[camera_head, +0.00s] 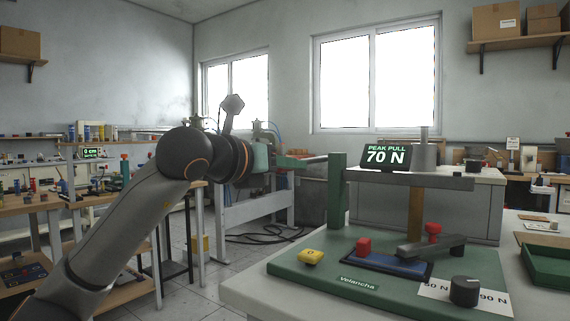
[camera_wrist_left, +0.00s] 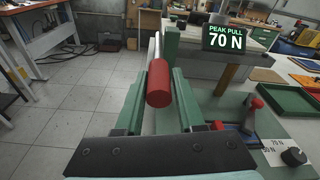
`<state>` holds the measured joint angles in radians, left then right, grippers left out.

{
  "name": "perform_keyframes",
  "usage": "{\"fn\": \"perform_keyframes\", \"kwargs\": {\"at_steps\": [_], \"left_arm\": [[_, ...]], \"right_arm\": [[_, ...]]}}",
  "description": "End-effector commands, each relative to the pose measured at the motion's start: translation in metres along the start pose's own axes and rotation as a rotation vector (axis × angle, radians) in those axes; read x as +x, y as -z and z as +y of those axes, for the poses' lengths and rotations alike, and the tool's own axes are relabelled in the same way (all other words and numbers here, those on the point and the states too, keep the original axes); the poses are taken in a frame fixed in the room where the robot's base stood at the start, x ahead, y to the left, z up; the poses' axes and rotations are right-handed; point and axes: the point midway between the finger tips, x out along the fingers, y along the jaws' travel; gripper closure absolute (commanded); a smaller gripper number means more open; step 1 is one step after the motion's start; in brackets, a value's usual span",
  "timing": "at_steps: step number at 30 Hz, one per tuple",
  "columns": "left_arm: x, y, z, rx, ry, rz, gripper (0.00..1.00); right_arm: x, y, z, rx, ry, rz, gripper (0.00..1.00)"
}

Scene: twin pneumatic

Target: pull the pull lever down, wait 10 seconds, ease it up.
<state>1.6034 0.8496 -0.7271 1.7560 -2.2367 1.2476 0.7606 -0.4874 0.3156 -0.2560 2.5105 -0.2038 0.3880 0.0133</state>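The pull lever ends in a red cylindrical grip (camera_wrist_left: 158,86) on a pale rod, seen in the left wrist view. My left gripper (camera_wrist_left: 160,75) has one green finger on each side of this grip; whether they press on it I cannot tell. My right gripper is not in view.
The green base (camera_head: 300,268) carries a yellow button (camera_head: 311,257), red knobs, a grey lever bar (camera_head: 430,246) and a black dial (camera_head: 464,290). A green tray (camera_head: 552,265) lies at the right. A workbench stands at the left, with open floor between.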

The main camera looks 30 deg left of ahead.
Motion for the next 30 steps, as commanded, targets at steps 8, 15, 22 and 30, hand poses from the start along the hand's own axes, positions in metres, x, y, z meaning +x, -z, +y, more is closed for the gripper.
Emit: {"fn": "perform_keyframes", "kwargs": {"at_steps": [8, 15, 22, 30], "left_arm": [[-0.001, -0.003, 0.0, 0.0, 0.0, -0.009, 0.38], [-0.004, -0.004, 0.001, 0.0, 0.0, -0.012, 0.38], [-0.039, -0.005, 0.001, 0.002, -0.002, -0.014, 0.38], [-0.097, -0.004, 0.001, 0.002, -0.002, -0.013, 0.38]], "right_arm": [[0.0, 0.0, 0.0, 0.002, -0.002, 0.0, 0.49], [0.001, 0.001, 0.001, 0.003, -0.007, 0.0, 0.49], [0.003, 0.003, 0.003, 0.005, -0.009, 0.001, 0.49], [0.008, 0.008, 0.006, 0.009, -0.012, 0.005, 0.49]]}}
